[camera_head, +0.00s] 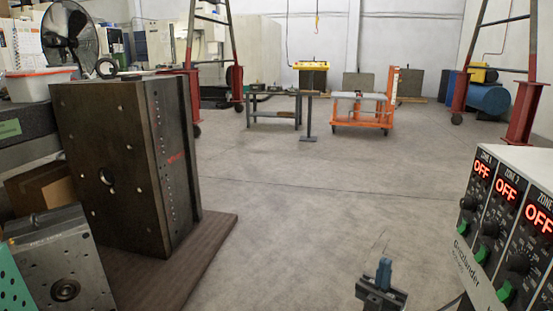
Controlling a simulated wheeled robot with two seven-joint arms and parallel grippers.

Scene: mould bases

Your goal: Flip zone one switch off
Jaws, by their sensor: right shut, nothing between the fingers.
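The controller box (520,165) stands at the right edge with three zone panels in view. The zone one display (482,169) is the leftmost and reads OFF in red. Below it are a black knob (467,202) and the green zone one switch (463,226); the switch is too small to tell its tilt. My right gripper (384,268) is at the bottom, left of the box and apart from it. Its blue fingers are shut with nothing between them. My left gripper is not in view.
The zone two display (508,191) and zone three display (539,219) also read OFF, with green switches below. A large dark mould base (125,150) stands on a brown board (215,245) at left. An orange cart (360,122) stands far back. The middle floor is clear.

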